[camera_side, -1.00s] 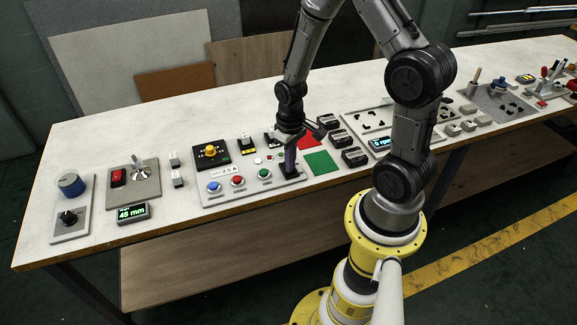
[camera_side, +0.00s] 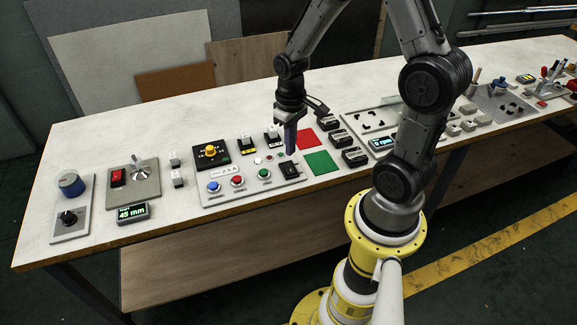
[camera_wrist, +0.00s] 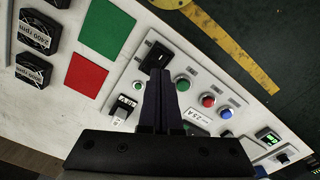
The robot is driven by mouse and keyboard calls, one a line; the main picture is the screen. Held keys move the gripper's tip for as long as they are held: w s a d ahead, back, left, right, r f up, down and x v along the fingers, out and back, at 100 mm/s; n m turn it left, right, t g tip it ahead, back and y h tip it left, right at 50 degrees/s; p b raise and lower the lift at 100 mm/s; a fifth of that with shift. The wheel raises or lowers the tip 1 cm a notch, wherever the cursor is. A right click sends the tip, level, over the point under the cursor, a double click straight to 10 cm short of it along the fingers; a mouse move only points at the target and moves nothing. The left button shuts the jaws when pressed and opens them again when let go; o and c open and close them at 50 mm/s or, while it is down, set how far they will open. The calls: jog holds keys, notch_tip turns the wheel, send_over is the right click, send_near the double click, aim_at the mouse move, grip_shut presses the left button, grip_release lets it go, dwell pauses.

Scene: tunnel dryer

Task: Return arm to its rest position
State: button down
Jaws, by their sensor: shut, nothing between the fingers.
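My gripper (camera_side: 290,138) is shut and empty, pointing down above the grey control panel (camera_side: 222,199). Its dark fingers also show in the wrist view (camera_wrist: 157,82), pressed together. Their tips appear close to the black rocker switch (camera_side: 289,169) at the panel's right end, which shows in the wrist view (camera_wrist: 155,52) just beyond the tips. In the side view the fingertips are above and behind the switch, apart from it. Blue (camera_side: 214,187), red (camera_side: 237,181) and green (camera_side: 264,174) buttons sit along the panel's front.
A red square (camera_side: 307,137) and a green square (camera_side: 320,162) lie right of the panel, with black blocks (camera_side: 342,138) beyond. The back left of the table (camera_side: 120,135) is clear.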

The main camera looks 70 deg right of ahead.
jog(key=shift+r, duration=0.4)
jog(key=a+r+n+t, duration=0.1)
jog(key=a+r+t, duration=0.1)
jog(key=a+r, duration=0.35)
jog(key=a+r+n+t, duration=0.2)
jog(key=r+t, duration=0.1)
jog(key=r, duration=0.6)
jog(key=s+a+r, duration=0.3)
jog(key=s+r, duration=0.1)
jog(key=s, duration=0.6)
jog(key=shift+s+a+t, duration=0.2)
jog(key=shift+s+t, duration=0.1)
jog(key=shift+s, duration=0.1)
